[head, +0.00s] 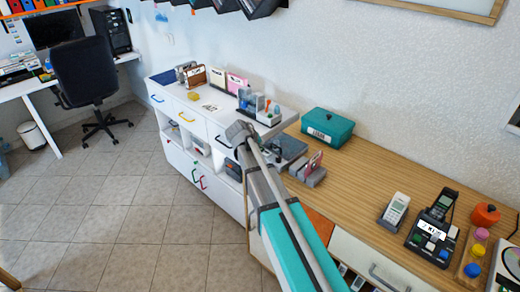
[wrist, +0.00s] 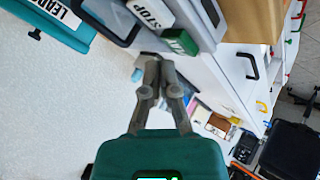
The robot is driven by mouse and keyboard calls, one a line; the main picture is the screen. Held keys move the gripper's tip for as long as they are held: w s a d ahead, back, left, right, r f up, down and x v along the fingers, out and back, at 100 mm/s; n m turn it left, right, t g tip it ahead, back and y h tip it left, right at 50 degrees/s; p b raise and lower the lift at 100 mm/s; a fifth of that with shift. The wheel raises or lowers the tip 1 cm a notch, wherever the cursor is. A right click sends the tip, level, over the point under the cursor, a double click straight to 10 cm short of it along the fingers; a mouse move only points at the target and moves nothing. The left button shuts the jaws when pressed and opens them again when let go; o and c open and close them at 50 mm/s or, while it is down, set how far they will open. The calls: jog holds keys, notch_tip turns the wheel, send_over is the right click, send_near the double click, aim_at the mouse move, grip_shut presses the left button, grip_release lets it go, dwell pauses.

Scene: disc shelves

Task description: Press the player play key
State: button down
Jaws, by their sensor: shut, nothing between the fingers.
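A grey player (wrist: 205,15) with a dark window shows at the top of the wrist view. It bears a white key marked STOP (wrist: 152,13) and beside it a green key (wrist: 180,42) whose lettering I cannot read. In the head view the dark grey player (head: 288,150) sits where the white cabinet meets the wooden one, partly hidden by my arm. My gripper (wrist: 153,62) is shut and empty. In the wrist view its fingertips appear just below and left of the green key; I cannot tell the gap in depth.
A teal box (head: 327,128) labelled LEADS stands behind the player. A grey holder (head: 308,172) is right of it. Small bottles (head: 258,103) stand left of it on the white cabinet. A phone (head: 395,210) and a card terminal (head: 432,235) are further right.

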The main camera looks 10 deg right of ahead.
jog(key=shift+f+b, duration=0.8)
jog(key=shift+b, duration=0.05)
dwell(1.1)
jog(key=shift+r, duration=0.1)
jog(key=shift+r+p, duration=0.75)
jog(key=shift+p, duration=0.15)
jog(key=shift+r+p, duration=2.5)
jog(key=shift+s, duration=0.1)
jog(key=s+f+g+y, duration=0.2)
jog(key=s+g+y, duration=0.1)
jog(key=s, duration=1.1)
jog(key=s+f+g+y, duration=0.3)
jog(key=s, duration=1.1)
jog(key=shift+s+d+f+m+g, duration=0.2)
jog(key=shift+f+m+g, duration=0.1)
jog(key=shift+f+g, duration=0.1)
